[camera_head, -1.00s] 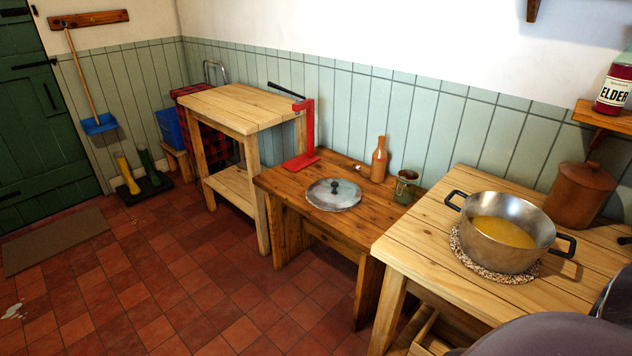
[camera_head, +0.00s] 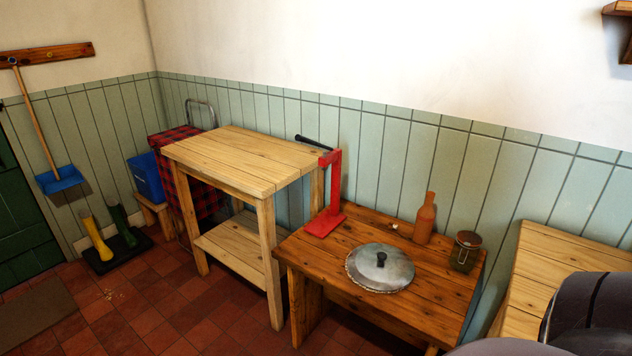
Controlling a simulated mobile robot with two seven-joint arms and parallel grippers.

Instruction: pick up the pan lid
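The pan lid (camera_head: 366,275) is a round grey metal disc with a dark knob (camera_head: 381,259) at its middle. It lies flat, knob up, on the low brown wooden bench (camera_head: 340,250), near the bench's front edge. Nothing rests on it. Neither gripper shows in this view, so I cannot see their state. A dark rounded part of my own body fills the lower right corner.
A red metal stand with a black lever (camera_head: 333,190) is behind the lid to the left. A clay bottle (camera_head: 425,220) and a lidded glass jar (camera_head: 465,252) stand to its right. A taller pine table (camera_head: 245,160) is left of the bench, and a pine worktop (camera_head: 530,285) right.

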